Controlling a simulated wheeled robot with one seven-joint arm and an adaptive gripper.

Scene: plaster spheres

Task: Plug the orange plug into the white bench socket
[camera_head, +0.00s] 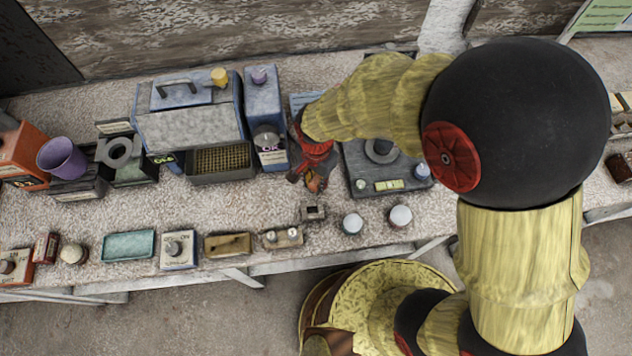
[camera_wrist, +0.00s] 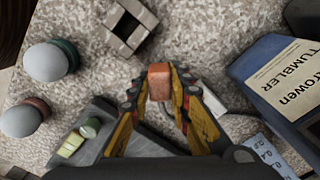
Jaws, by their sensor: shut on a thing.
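My gripper (camera_head: 308,174) hangs over the middle of the bench. In the wrist view its two yellow-and-black fingers (camera_wrist: 159,94) are shut on the orange plug (camera_wrist: 158,82), a small block gripped between the fingertips. The plug also shows as an orange patch (camera_head: 316,184) below the gripper in the head view. A pale square block with a dark square opening, seemingly the bench socket (camera_wrist: 130,26), lies apart from the plug, above and left of it in the wrist view. In the head view this socket (camera_head: 313,212) sits near the bench's front, just below the gripper.
Two white spheres (camera_head: 352,223) (camera_head: 400,216) stand on the bench right of the socket. Small fixtures line the front edge.

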